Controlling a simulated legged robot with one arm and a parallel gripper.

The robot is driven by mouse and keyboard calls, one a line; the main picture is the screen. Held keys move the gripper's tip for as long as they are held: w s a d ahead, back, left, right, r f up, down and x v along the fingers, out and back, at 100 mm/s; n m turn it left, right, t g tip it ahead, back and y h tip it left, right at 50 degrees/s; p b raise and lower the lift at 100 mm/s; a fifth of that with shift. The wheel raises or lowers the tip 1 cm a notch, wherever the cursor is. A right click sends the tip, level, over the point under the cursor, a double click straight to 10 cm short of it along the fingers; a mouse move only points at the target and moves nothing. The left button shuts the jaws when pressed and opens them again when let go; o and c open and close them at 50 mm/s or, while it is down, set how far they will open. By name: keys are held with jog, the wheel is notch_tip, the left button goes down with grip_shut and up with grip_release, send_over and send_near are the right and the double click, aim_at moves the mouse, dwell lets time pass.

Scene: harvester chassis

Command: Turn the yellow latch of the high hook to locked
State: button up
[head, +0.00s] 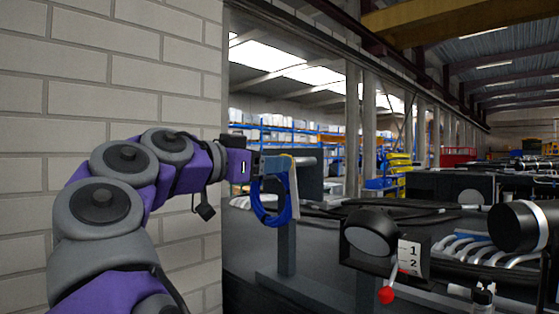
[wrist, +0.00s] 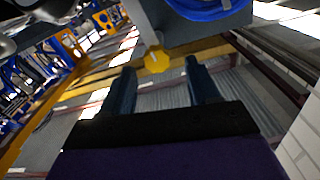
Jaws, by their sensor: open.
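The yellow latch (wrist: 156,60) shows in the wrist view as a small knob under a grey block (wrist: 180,34). My gripper (wrist: 160,76) is open, with one finger on each side of the latch in the picture. I cannot tell whether the fingers touch it. In the head view my gripper (head: 272,163) is at the high hook, where a pale peg (head: 306,161) sticks out. A blue looped cable (head: 268,214) hangs just below, and blue also shows in the wrist view (wrist: 212,8). The latch is mostly hidden by my gripper in the head view.
A white brick wall (head: 120,75) stands close on the left beside my arm. A grey post (head: 287,245) stands below the hook. A dark box with a round knob, a numbered label (head: 409,257) and a red-ball lever (head: 387,295) is at lower right. Black hoses lie behind.

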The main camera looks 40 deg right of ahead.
jog(key=d, duration=0.6)
jog(key=shift+w+f, duration=0.15)
jog(key=shift+a, duration=1)
jog(key=c, duration=0.4)
jog(key=shift+a, duration=0.15)
jog(key=shift+c, duration=0.5)
jog(key=shift+r, duration=0.2)
grip_shut()
